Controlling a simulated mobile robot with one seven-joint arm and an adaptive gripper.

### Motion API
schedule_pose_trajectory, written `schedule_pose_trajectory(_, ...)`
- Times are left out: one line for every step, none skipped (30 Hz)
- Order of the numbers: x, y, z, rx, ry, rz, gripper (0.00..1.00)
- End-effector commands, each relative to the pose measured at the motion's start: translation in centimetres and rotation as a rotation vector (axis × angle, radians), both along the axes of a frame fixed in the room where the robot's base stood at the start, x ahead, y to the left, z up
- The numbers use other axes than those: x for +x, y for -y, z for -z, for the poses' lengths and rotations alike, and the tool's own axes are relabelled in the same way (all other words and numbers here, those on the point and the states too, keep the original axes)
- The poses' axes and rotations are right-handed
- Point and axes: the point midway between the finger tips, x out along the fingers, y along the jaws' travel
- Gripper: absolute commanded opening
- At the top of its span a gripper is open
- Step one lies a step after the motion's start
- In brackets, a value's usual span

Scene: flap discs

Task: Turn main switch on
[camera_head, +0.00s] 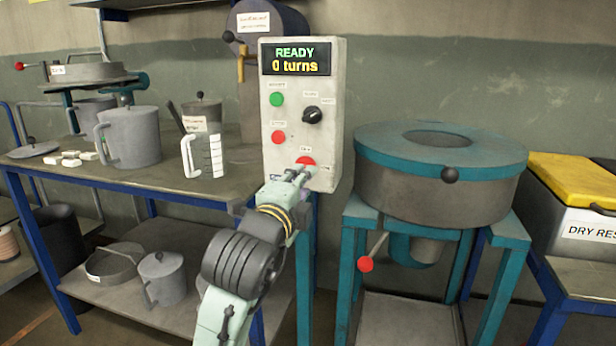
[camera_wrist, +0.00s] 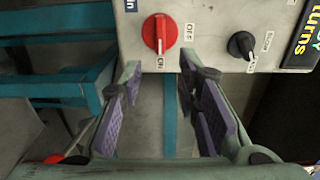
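The main switch is a red rotary knob (camera_head: 306,161) low on the front of a pale control box (camera_head: 335,120). In the wrist view, the red knob (camera_wrist: 152,33) has a white line running up and down the picture, its lower end towards the ON label; the OFF label is to the right. My gripper (camera_head: 298,174) is just in front of the knob in the head view. In the wrist view, my gripper (camera_wrist: 160,75) is open, with purple-padded fingers apart and nothing between them. The knob is beyond the fingertips, with no contact visible. The display (camera_head: 295,60) reads "READY, 0 turns".
A black knob (camera_head: 312,115), a green button (camera_head: 276,99) and a red button (camera_head: 278,137) are higher on the box. A round teal-topped machine (camera_head: 490,157) stands to the right. A bench (camera_head: 165,182) with jugs is at the left.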

Motion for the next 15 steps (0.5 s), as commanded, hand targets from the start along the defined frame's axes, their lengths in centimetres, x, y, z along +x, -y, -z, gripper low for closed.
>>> schedule_pose_trajectory(-1.2, -0.5, -0.1, -0.001, 0.003, -0.004, 0.30)
schedule_pose_trajectory(-1.7, -0.7, 0.0, -0.001, 0.003, -0.003, 0.30)
schedule_pose_trajectory(-2.5, -1.0, 0.0, -0.001, 0.003, -0.004, 0.30)
schedule_pose_trajectory(-3.0, -1.1, 0.0, -0.001, 0.001, -0.003, 0.30)
schedule_pose_trajectory(-3.6, -1.2, 0.0, -0.001, 0.002, -0.002, 0.30)
schedule_pose_trajectory(-4.2, -1.5, 0.0, -0.001, 0.002, -0.003, 0.30)
schedule_pose_trajectory(-4.6, -1.6, 0.0, 0.000, 0.001, -0.004, 0.30)
schedule_pose_trajectory(-4.9, -1.7, 0.0, 0.000, 0.001, -0.002, 0.30)
schedule_pose_trajectory(-5.3, -1.8, 0.0, 0.000, 0.001, -0.002, 0.30)
schedule_pose_trajectory(-5.6, -1.9, 0.0, 0.000, 0.001, -0.002, 0.30)
schedule_pose_trajectory(-5.8, -1.9, 0.0, 0.000, 0.001, -0.001, 0.30)
schedule_pose_trajectory(-6.0, -2.0, 0.0, 0.000, 0.000, -0.001, 0.30)
schedule_pose_trajectory(-6.1, -2.0, 0.0, 0.000, 0.000, -0.001, 0.30)
schedule_pose_trajectory(-6.2, -2.0, 0.0, 0.000, 0.000, -0.001, 0.30)
schedule_pose_trajectory(-6.2, -2.1, 0.0, -0.001, -0.001, -0.001, 0.30)
